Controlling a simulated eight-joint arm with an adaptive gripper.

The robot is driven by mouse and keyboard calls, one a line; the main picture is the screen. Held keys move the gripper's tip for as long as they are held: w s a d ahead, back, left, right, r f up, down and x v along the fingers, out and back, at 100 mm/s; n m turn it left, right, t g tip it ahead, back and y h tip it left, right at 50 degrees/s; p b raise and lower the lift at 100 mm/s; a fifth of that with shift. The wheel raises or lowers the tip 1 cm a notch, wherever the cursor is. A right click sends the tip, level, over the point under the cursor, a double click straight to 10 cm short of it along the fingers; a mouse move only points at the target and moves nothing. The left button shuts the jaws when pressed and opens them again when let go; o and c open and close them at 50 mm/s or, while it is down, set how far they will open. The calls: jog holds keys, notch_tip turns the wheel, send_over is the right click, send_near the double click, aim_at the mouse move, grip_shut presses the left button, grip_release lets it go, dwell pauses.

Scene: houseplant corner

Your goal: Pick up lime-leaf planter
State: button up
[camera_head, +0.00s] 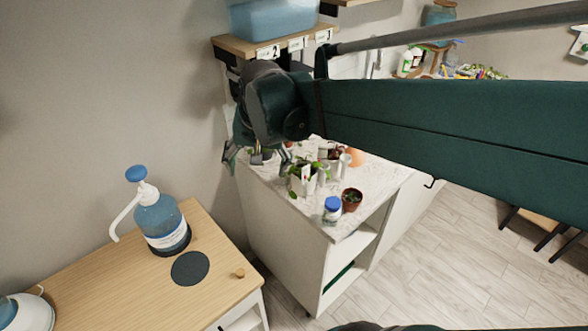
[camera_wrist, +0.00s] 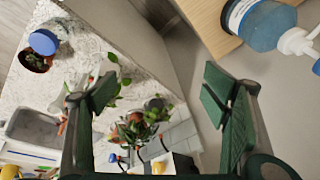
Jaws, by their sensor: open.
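A light pot with bright green leaves, which looks like the lime-leaf planter (camera_head: 295,186), stands upright on the marble-topped cabinet (camera_head: 370,185). In the wrist view, green leaves (camera_wrist: 113,80) show beside my left-hand finger, which partly hides that area. I cannot tell for sure that these belong to the same plant. My gripper (camera_head: 258,158) is over the far left end of the cabinet top, left of the planter. In the wrist view my gripper (camera_wrist: 160,95) has its fingers wide apart with nothing between them touching. A second leafy plant (camera_wrist: 138,130) shows lower between the fingers.
A brown pot (camera_head: 351,201) and a blue-capped bottle (camera_head: 332,212) stand near the cabinet's front corner. A grey tray (camera_wrist: 38,128) is in the wrist view. A wooden table (camera_head: 130,275) holds a blue pump bottle (camera_head: 160,222) and a dark disc (camera_head: 190,268). A wall borders the left side.

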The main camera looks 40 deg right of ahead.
jog(key=w+d+m+g+p, duration=0.2)
jog(key=d+m+p, duration=0.25)
jog(key=d, duration=0.55)
jog(key=m+g+y+p, duration=0.1)
jog(key=m+p, duration=0.2)
jog(key=m, duration=0.2)
send_over(303, 166)
jog(key=s+a, duration=0.2)
jog(key=f, duration=1)
jog(key=shift+s+a+f, duration=0.15)
jog(key=shift+a+f, duration=0.05)
jog(key=shift+f, duration=0.9)
jog(key=shift+f, duration=0.1)
jog(key=shift+f, duration=1.15)
jog(key=shift+d+f, duration=0.15)
jog(key=shift+f, duration=0.65)
jog(key=shift+d+f, duration=0.1)
jog(key=shift+f, duration=0.7)
jog(key=shift+f+b, duration=0.35)
jog(key=shift+f, duration=0.65)
